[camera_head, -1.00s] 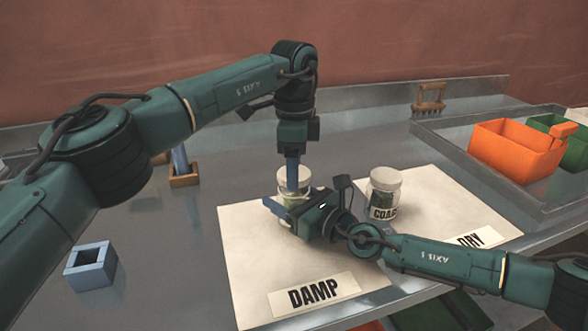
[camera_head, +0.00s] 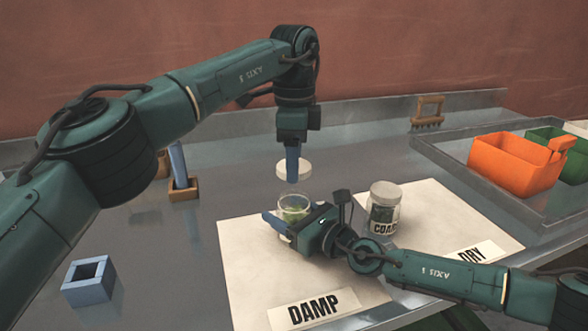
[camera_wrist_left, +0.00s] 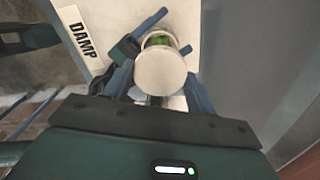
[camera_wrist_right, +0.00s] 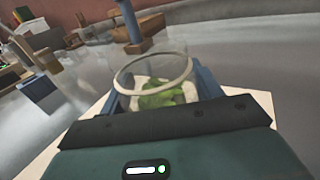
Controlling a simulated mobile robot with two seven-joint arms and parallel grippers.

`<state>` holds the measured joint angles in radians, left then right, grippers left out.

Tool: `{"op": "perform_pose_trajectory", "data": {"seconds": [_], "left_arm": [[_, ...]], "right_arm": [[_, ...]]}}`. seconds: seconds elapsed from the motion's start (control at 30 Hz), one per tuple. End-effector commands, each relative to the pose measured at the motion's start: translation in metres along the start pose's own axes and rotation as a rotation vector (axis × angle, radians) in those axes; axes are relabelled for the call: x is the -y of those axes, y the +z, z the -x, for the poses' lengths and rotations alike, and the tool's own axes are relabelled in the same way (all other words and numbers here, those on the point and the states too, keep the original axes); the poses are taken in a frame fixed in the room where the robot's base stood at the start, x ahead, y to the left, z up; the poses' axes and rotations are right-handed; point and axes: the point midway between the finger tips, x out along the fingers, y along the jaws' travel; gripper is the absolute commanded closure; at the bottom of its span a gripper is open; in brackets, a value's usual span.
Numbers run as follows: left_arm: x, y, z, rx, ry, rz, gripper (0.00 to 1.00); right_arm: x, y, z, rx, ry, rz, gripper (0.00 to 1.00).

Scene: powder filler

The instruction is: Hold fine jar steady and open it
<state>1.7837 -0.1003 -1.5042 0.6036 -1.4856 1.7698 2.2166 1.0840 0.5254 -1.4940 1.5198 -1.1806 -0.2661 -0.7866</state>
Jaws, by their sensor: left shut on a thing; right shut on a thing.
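The fine jar (camera_head: 294,208) is an open glass jar with green content, upright on the DAMP sheet (camera_head: 250,275). My right gripper (camera_head: 285,225) is shut around its sides. In the right wrist view the open rim and the green leafy content of the jar (camera_wrist_right: 165,92) show between the fingers. Its round whitish lid (camera_head: 294,172) is off, a little above the jar. My left gripper (camera_head: 292,170) points down and is shut on the lid. The lid (camera_wrist_left: 160,72) also shows between the fingers in the left wrist view, partly covering the jar below.
The closed COARSE jar (camera_head: 384,207) stands right of the fine jar, near the DRY label (camera_head: 475,256). A tray (camera_head: 450,160) at the right holds an orange scoop-like bin (camera_head: 515,165) and a green one (camera_head: 560,150). A blue square holder (camera_head: 90,281) sits at the left.

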Motion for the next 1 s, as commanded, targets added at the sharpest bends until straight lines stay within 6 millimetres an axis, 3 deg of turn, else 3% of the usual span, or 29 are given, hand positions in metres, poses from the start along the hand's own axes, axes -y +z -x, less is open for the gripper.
{"op": "perform_pose_trajectory", "data": {"seconds": [0.13,0.17,0.2,0.47,0.77,1.0], "left_arm": [[0.000,0.000,0.000,0.000,0.001,0.000,0.71],[0.000,0.000,0.000,0.000,0.001,0.000,0.71],[0.000,0.000,0.000,0.000,0.000,0.000,0.71],[0.000,0.000,-0.001,0.000,0.000,0.000,0.71],[0.000,0.000,0.000,0.000,0.000,0.000,0.71],[0.000,0.000,0.001,0.000,0.000,0.000,0.71]], "right_arm": [[0.000,-0.001,0.000,-0.001,0.001,0.000,1.00],[0.000,-0.001,0.000,-0.001,0.001,0.000,0.35],[0.000,-0.001,0.000,-0.001,0.001,0.000,0.32],[0.000,0.000,0.000,0.000,0.000,0.000,0.11],[0.000,0.000,0.004,0.000,-0.001,0.000,0.11],[0.001,-0.001,0.043,-0.002,-0.002,-0.002,0.11]]}}
